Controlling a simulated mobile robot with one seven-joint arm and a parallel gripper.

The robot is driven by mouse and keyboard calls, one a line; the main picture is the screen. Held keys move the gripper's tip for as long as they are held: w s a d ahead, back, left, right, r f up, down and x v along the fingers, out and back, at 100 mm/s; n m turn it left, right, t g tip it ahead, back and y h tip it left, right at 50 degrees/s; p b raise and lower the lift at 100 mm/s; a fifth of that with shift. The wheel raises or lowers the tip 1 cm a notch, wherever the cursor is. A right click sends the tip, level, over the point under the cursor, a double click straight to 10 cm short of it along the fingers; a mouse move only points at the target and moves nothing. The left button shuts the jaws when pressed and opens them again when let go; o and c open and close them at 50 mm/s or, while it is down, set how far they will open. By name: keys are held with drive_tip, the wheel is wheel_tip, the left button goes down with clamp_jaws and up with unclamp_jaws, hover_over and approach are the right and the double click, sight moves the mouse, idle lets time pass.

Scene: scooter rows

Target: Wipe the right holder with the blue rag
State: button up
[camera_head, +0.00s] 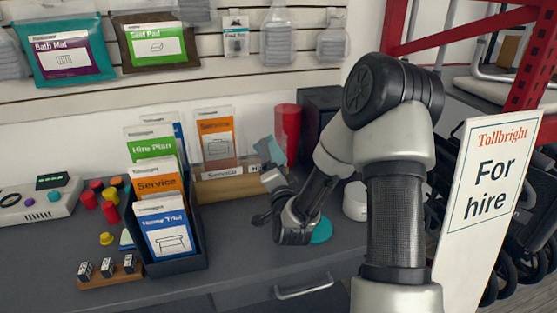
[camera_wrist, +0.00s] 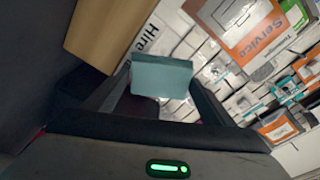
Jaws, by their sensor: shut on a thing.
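The blue rag (camera_wrist: 162,75) is a flat blue-grey piece between the fingers of my gripper (camera_wrist: 163,92), which is shut on it. In the head view the rag (camera_head: 268,150) shows at the right part of the wooden holder, near the label starting with "H". My gripper (camera_head: 272,177) is in front of that right holder (camera_head: 257,168) and partly hides it. In the wrist view the holder's wood (camera_wrist: 108,32) and its "Hire" label (camera_wrist: 148,38) lie just beyond the rag. I cannot tell whether the rag touches the holder.
The left holder (camera_head: 218,188), labelled "Service", bears an orange leaflet (camera_head: 217,138). A dark leaflet box (camera_head: 182,264) stands to its left. A red cup (camera_head: 287,130) is behind, and a white round container (camera_head: 355,200) and teal disc (camera_head: 321,230) are to the right.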

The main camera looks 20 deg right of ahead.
drive_tip(key=shift+a, duration=2.8)
drive_tip(key=shift+s, duration=2.95)
drive_tip(key=s, duration=0.3)
drive_tip(key=shift+w, duration=0.1)
